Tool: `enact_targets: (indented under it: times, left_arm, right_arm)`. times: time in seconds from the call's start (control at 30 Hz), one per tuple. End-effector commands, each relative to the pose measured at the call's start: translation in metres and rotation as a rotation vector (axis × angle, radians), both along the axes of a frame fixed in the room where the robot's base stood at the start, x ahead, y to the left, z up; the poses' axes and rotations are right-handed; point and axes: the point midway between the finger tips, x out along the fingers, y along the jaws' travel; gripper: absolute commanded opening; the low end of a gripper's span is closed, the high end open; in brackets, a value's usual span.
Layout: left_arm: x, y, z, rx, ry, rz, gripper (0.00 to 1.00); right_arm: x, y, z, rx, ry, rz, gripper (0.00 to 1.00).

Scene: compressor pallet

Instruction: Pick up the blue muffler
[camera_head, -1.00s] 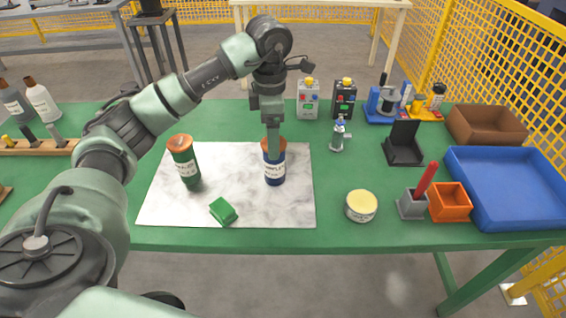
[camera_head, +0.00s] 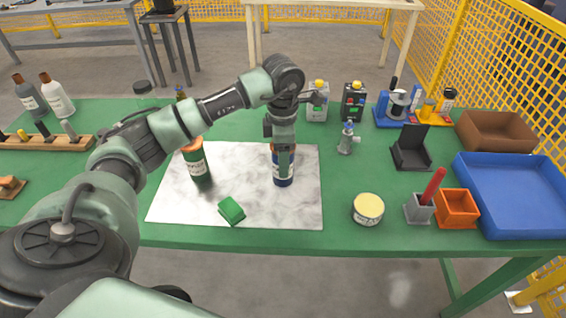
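The blue muffler (camera_head: 283,179) is a dark blue cylinder with a white label and an orange-brown top. It stands upright on the white marbled mat (camera_head: 255,205). My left gripper (camera_head: 284,165) points straight down at it, and its fingers overlap the muffler's upper part and hide much of its top. The fingers are seen edge-on, so I cannot tell whether they are open or closed on it. A green cylinder (camera_head: 199,168) with an orange-brown top stands to the left, partly behind my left arm. My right gripper is out of view.
A green block (camera_head: 231,210) lies on the mat's front part. A round yellow-topped tin (camera_head: 368,209), a grey holder (camera_head: 419,208), an orange bin (camera_head: 456,209) and a blue tray (camera_head: 512,195) sit to the right. A small metal fitting (camera_head: 347,139) stands behind right.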

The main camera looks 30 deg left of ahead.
Motion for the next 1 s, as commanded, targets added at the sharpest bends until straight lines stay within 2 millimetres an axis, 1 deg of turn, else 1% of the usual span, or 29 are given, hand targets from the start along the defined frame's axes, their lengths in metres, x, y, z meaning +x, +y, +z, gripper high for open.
enact_targets:
  times: [0.37, 0.47, 0.57, 0.67, 0.77, 0.87, 0.9, 0.97, 1.0]
  left_arm:
    - [0.001, 0.000, 0.004, 0.000, -0.003, 0.000, 0.00]
    - [0.001, 0.000, 0.010, 0.000, -0.005, 0.000, 0.00]
    - [0.002, 0.000, 0.021, 0.000, -0.006, 0.000, 0.00]
    - [0.002, 0.000, 0.040, 0.000, -0.009, 0.001, 0.00]
    - [0.002, 0.000, 0.065, -0.001, -0.011, 0.000, 0.00]
    - [0.002, 0.000, 0.095, -0.001, -0.012, -0.001, 0.00]
    - [0.002, 0.000, 0.110, 0.000, -0.010, 0.000, 0.00]
    - [0.002, 0.000, 0.128, 0.000, -0.010, 0.001, 0.00]
    - [0.002, 0.001, 0.141, 0.002, -0.010, 0.002, 0.00]
  right_arm:
    - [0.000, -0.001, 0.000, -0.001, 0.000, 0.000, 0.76]
    - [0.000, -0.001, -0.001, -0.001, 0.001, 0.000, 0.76]
    - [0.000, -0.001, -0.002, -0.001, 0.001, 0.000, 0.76]
    - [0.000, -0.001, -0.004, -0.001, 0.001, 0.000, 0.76]
    - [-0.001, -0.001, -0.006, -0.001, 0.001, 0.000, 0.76]
    - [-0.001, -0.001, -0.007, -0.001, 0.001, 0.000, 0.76]
    - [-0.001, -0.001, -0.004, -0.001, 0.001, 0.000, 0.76]
    - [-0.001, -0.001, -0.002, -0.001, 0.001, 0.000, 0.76]
    - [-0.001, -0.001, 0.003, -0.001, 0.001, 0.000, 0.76]
